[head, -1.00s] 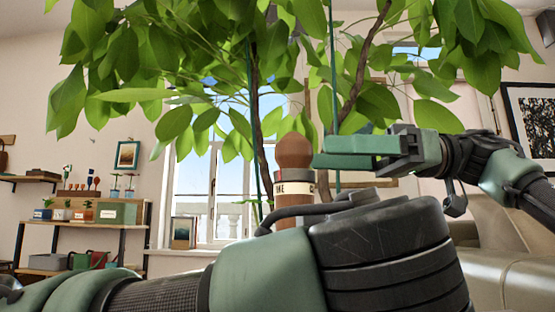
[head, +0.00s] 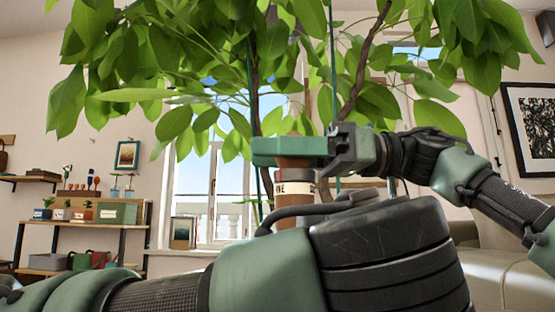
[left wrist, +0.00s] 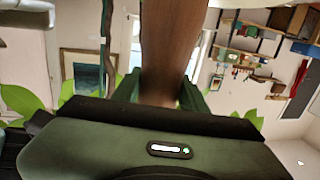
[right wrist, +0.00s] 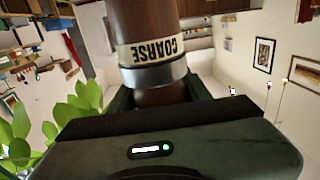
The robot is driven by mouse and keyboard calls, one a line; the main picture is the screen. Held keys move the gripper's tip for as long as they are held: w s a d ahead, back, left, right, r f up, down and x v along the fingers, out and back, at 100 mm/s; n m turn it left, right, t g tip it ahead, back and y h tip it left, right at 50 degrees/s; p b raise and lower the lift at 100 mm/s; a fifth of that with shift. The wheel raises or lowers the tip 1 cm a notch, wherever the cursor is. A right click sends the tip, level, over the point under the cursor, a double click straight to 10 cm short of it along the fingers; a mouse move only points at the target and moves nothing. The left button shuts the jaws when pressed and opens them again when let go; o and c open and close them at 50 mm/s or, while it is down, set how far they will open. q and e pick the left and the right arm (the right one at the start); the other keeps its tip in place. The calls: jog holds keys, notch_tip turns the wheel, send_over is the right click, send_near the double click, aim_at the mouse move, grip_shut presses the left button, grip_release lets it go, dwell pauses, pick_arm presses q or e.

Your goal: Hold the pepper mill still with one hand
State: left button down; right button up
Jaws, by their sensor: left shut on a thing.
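The pepper mill (head: 292,200) stands upright in front of the window in the head view. It is brown wood with a metal collar and a cream label band; its lower part is hidden behind my left arm. In the right wrist view its label (right wrist: 152,51) reads COARSE, upside down. My left gripper (left wrist: 160,97) is shut on the wooden body, as the left wrist view shows; the head view hides this grip. My right gripper (head: 290,150) is at the mill's rounded top, one finger across it. In the right wrist view its open fingers (right wrist: 163,98) stand on either side of the wood.
A leafy plant (head: 370,100) with thin stakes hangs over the mill from behind. A shelf unit (head: 75,222) with pots and boxes stands at the left wall. A framed picture (head: 530,125) hangs at the right. My left arm fills the lower foreground.

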jog(key=c, duration=0.6)
jog(key=shift+o, duration=0.2)
jog(key=shift+t, duration=0.3)
jog(key=m+t+h, duration=0.1)
jog(key=m+t, duration=0.2)
jog(key=t, duration=0.1)
jog(key=w+m+t+h, duration=0.1)
jog(key=m+t+h, duration=0.1)
jog(key=m+t, duration=0.1)
jog(key=w+m+t+h, duration=0.1)
jog(key=m+t, duration=0.2)
jog(key=t, duration=0.2)
jog(key=shift+f+t, duration=0.2)
jog(key=shift+t, duration=0.1)
jog(key=shift+d, duration=0.25)
jog(key=o, duration=1.4)
jog(key=shift+r, duration=0.1)
jog(key=shift+c, duration=0.2)
jog(key=shift+w+d, duration=0.1)
